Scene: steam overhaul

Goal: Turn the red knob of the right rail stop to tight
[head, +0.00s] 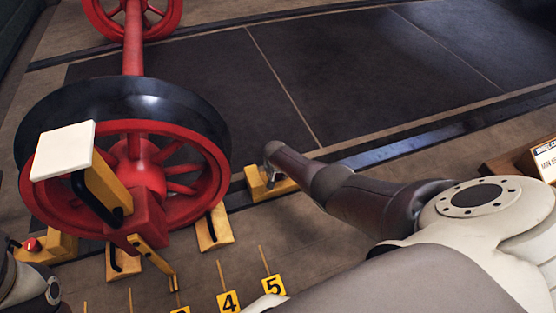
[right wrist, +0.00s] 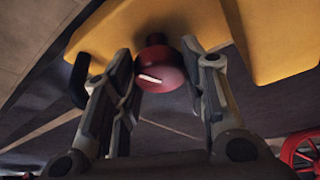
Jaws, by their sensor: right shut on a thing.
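The right rail stop (head: 257,187) is a yellow block on the rail at the right of the wheelset. Its underside or side fills the top of the right wrist view (right wrist: 270,40). The red knob (right wrist: 160,66) has a white mark line on its face and sits against the yellow block. My right gripper (right wrist: 157,62) is shut on the knob, one finger on each side of it. In the head view my right gripper (head: 270,158) is at the stop and hides the knob. Part of my left arm shows at the lower left; its gripper is out of view.
A red wheelset (head: 205,165) with a dark tyre stands left of the stop. A yellow bracket with a white plate (head: 64,150) is in front of the wheel. Another yellow stop with a red knob (head: 32,244) is at left. Numbered yellow tags (head: 228,301) mark the floor.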

